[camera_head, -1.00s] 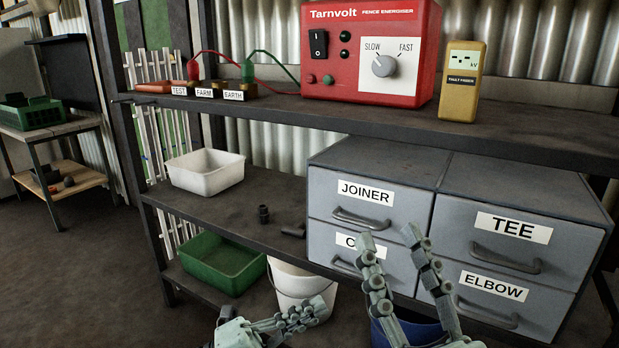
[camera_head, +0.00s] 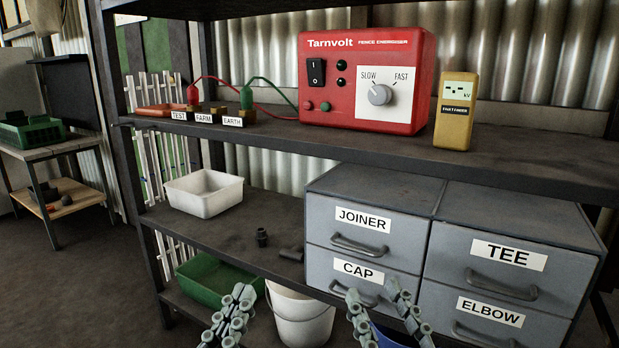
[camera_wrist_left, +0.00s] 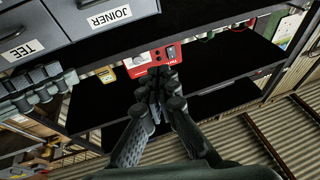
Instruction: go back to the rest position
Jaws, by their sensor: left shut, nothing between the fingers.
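My left gripper (camera_head: 238,310) is low in the head view, in front of the green tray and white bucket. Its fingers are together with nothing between them; they also show in the left wrist view (camera_wrist_left: 157,95). My right gripper (camera_head: 378,305) is at the bottom of the head view, in front of the grey drawer unit (camera_head: 365,238). Its two fingers are spread apart and I see nothing between them. Part of it also shows at the left of the left wrist view (camera_wrist_left: 38,90). Both arms are mostly cut off below the head view.
The shelf rack (camera_head: 150,222) stands ahead, with a red fence energiser (camera_head: 350,107), a yellow tester (camera_head: 455,115) and a white tub (camera_head: 204,192). Below are a green tray (camera_head: 196,275), a white bucket (camera_head: 300,318) and a blue bucket (camera_head: 390,337). Open floor lies left.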

